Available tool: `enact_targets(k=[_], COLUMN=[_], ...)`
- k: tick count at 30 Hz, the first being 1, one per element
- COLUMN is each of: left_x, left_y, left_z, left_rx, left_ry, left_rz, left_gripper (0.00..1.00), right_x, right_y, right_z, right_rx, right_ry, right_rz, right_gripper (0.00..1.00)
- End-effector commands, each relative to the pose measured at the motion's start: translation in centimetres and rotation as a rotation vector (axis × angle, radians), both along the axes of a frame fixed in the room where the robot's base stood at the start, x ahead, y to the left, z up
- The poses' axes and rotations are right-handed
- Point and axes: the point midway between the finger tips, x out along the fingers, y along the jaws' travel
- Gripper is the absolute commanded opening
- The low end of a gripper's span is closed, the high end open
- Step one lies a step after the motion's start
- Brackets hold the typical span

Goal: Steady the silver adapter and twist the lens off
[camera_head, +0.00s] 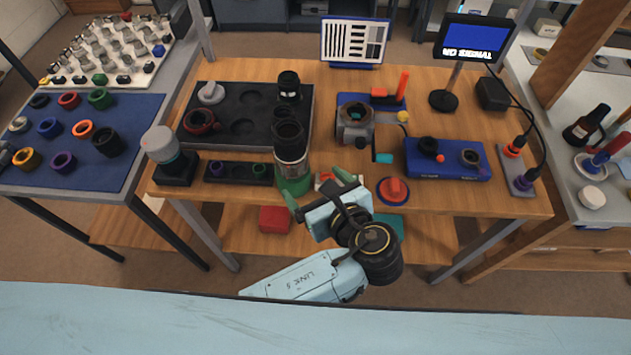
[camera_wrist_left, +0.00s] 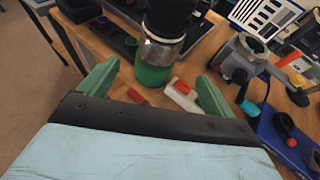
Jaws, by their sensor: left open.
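A tall black lens (camera_head: 288,130) stands upright at the table's front edge, left of centre. The silver adapter (camera_head: 291,172) is the shiny band under it, above a green base (camera_head: 294,187). In the left wrist view the black lens (camera_wrist_left: 172,18), silver adapter (camera_wrist_left: 164,50) and green base (camera_wrist_left: 153,76) are ahead of the fingers. My left gripper (camera_head: 318,187) is open and empty, with its two green fingers spread at the front edge. In its wrist view the fingers (camera_wrist_left: 157,72) appear on either side of the base, apart from it. My right gripper is not in view.
A small red-and-white item (camera_wrist_left: 182,94) lies right of the base. A black tray (camera_head: 222,90) is behind left, a grey device (camera_head: 354,125) behind right. A red knob (camera_head: 393,189) and a blue box (camera_head: 450,172) stand farther right.

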Motion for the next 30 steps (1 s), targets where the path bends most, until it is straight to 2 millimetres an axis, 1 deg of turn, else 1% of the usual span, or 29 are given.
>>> enact_targets(k=[2, 5, 8, 18, 21, 25, 30], left_x=[0.2, 0.8, 1.9, 6.9, 8.0, 8.9, 9.3], left_y=[0.2, 0.7, 1.5, 4.7, 5.4, 6.0, 6.3], left_z=[0.7, 0.6, 0.1, -2.4, -3.0, -3.5, -3.7], left_rx=[0.013, 0.021, 0.023, 0.022, 0.020, 0.019, 0.017], left_ry=[-0.014, -0.018, -0.017, -0.017, -0.015, -0.015, -0.014], left_rz=[0.005, 0.008, 0.009, 0.008, 0.007, 0.007, 0.007], left_gripper=[0.90, 0.90, 0.90, 0.90, 0.90, 0.90, 0.90], right_x=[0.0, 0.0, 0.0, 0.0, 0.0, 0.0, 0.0], right_y=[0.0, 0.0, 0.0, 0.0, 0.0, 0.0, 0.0], right_z=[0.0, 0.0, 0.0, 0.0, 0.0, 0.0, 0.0], right_rx=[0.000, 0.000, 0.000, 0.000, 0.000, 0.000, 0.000], right_ry=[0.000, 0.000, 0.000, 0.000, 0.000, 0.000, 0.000], right_rz=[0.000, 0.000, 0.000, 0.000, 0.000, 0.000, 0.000], right_gripper=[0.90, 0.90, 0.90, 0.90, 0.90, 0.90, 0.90])
